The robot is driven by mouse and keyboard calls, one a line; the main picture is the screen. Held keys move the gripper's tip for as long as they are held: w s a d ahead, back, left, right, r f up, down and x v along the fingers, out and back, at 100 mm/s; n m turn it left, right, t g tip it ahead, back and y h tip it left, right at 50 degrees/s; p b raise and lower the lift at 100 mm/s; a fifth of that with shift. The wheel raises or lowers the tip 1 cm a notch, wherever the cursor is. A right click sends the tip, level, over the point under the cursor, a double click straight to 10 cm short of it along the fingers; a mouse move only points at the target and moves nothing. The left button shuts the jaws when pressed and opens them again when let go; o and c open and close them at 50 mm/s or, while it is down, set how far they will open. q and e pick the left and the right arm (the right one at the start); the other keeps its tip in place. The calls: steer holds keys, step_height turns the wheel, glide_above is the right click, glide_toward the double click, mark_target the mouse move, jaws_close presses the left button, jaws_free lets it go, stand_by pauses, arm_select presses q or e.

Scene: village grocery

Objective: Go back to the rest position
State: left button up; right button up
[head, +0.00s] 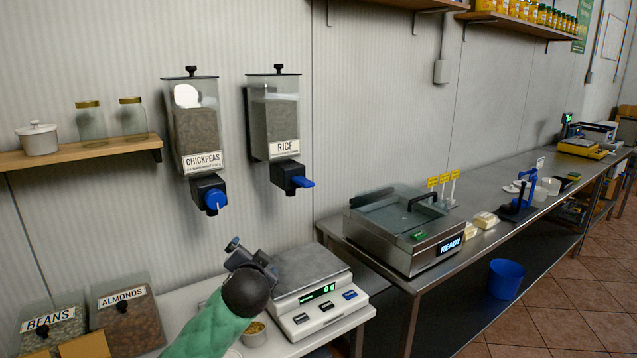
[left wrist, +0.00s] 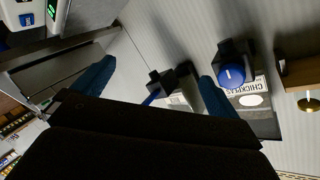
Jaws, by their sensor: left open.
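My left gripper (head: 238,252) is in the lower middle of the head view, in front of the wall and at the left edge of the scale (head: 310,295). Its arm has a green sleeve and comes up from the bottom. In the left wrist view its two blue fingers (left wrist: 155,85) are spread apart with nothing between them. My right gripper is in neither view.
Chickpeas (head: 197,130) and rice (head: 275,125) dispensers hang on the wall above. The scale reads 0. A small container with yellowish contents (head: 253,333) stands beside my arm. Beans (head: 52,325) and almonds (head: 125,312) bins are left. A sealing machine (head: 405,230) stands right.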

arm_select(q)
steer(key=s+f+n+g+h, duration=0.1)
steer(key=s+f+g, duration=0.3)
steer(key=f, duration=0.5)
steer(key=s+f+n+g+h, duration=0.1)
steer(key=s+f+g, duration=0.1)
steer(key=s+f, duration=0.6)
steer(key=s+f+n+g, duration=0.1)
steer(key=s+f+g, duration=0.2)
steer(key=s+f, duration=1.1)
steer(key=s+f+n+g+h, duration=0.1)
steer(key=s+f+g, duration=0.3)
steer(key=s+f, duration=1)
steer(key=s+n, duration=0.1)
steer(key=s, duration=0.4)
steer(key=shift+s+a+f, duration=0.15)
steer(key=shift+s+f, duration=0.15)
steer(key=shift+s, duration=0.05)
